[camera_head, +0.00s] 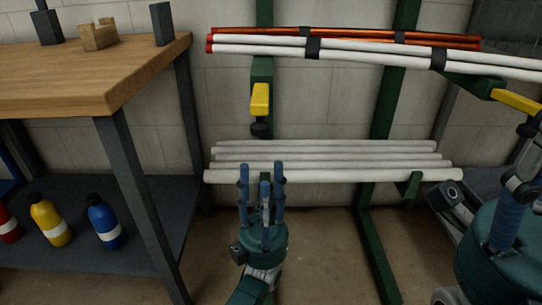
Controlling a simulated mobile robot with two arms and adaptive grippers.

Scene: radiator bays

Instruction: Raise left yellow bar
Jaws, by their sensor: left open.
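The left yellow bar (260,99) is a short yellow piece hanging below the rack's upper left arm, with a dark end under it. My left gripper (262,185) is open and empty, fingers pointing up, below the left yellow bar and in front of the lower white pipes. It is apart from the bar in the picture. A second yellow bar (514,101) sticks out at the rack's upper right arm. My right gripper (527,150) is partly cut off by the right edge, with dark finger parts close to that bar; whether they touch it is unclear.
White and orange pipes (340,43), strapped in black, lie on the upper rack. Several white pipes (330,174) lie on the lower arms. A wooden-topped bench (110,75) stands left, with red, yellow and blue bottles (105,222) on its lower shelf. Green uprights (380,140) stand behind.

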